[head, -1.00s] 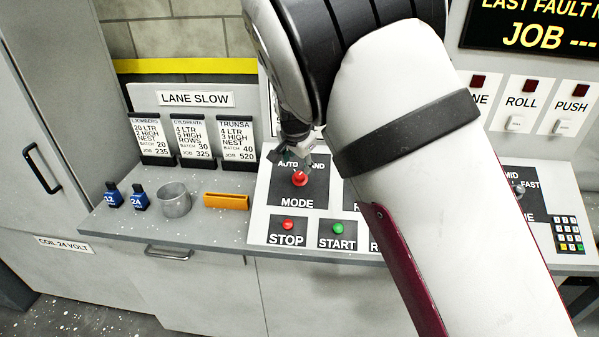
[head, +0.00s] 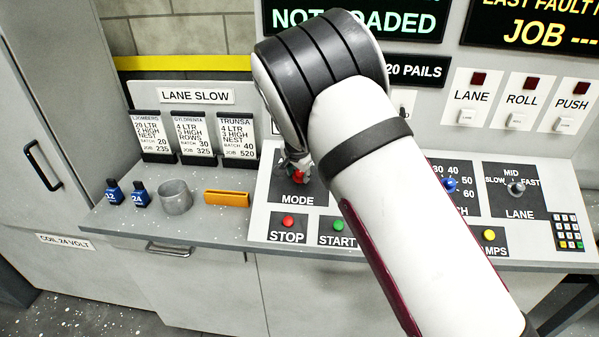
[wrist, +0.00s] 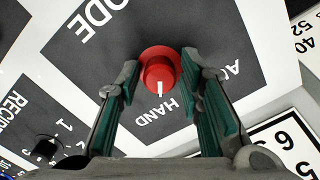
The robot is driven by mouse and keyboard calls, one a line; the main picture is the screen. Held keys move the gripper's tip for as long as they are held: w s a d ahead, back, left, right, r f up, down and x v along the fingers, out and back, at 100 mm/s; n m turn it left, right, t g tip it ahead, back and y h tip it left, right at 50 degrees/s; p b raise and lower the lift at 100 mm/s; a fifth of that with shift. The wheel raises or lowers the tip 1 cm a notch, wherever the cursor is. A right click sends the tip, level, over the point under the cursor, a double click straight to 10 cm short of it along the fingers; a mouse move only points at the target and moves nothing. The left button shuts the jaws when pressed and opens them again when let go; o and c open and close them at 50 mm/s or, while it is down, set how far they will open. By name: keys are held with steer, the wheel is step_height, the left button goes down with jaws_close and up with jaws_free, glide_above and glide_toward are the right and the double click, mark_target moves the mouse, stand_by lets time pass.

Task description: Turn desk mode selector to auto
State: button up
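The mode selector is a red knob (wrist: 160,70) on a dark plate marked MODE (wrist: 75,45). In the wrist view its white pointer line points towards the HAND label; the AUTO label at the right is partly covered by a finger. My gripper (wrist: 160,75) is open, its green-padded fingers to either side of the knob with the tips close to it. I cannot tell whether they touch it.
Below the selector are a red STOP button (head: 288,221) and a green START button (head: 339,225). An orange block (head: 227,198), a grey cup (head: 175,197) and two small blue items (head: 127,193) stand on the desk to the left. A LANE selector (head: 516,188) is at the right.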

jaws_close()
steer(key=shift+n, duration=0.3)
steer(key=n+b, duration=0.1)
steer(key=n, duration=0.5)
steer(key=n+b, duration=0.1)
steer(key=n, duration=0.2)
steer(key=shift+n, duration=0.3)
steer(key=shift+n+b, duration=0.6)
steer(key=shift+n, duration=1.1)
steer(key=o, duration=0.6)
jaws_free()
steer(key=shift+c, duration=0.2)
